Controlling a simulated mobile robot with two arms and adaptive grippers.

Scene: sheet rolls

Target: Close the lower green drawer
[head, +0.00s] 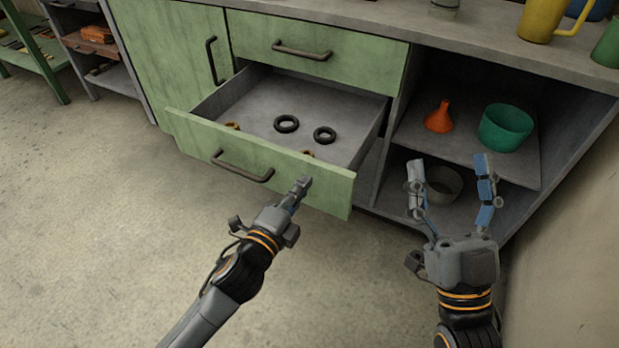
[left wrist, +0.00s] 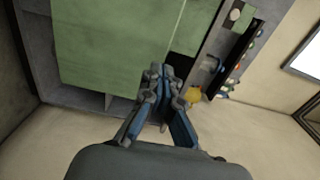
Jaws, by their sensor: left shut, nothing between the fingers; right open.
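The lower green drawer (head: 310,180) is pulled out of the cabinet in the head view, with its dark bar handle (head: 242,167) on the front. Two black rings (head: 287,123) and smaller orange-brown rings (head: 232,126) lie inside it. My left gripper (head: 303,184) is shut and empty, in front of the drawer front and to the right of the handle; I cannot tell whether it touches. In the left wrist view its fingertips (left wrist: 157,72) are together before green panels. My right gripper (head: 451,168) is open and empty, in front of the open shelves.
The upper green drawer (head: 310,50) is shut, and a green door (head: 170,50) is shut on its left. Shelves on the right hold an orange funnel (head: 440,117), a green bowl (head: 505,127) and a grey bowl (head: 443,184). A yellow jug (head: 541,20) stands on the worktop. The floor at left is clear.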

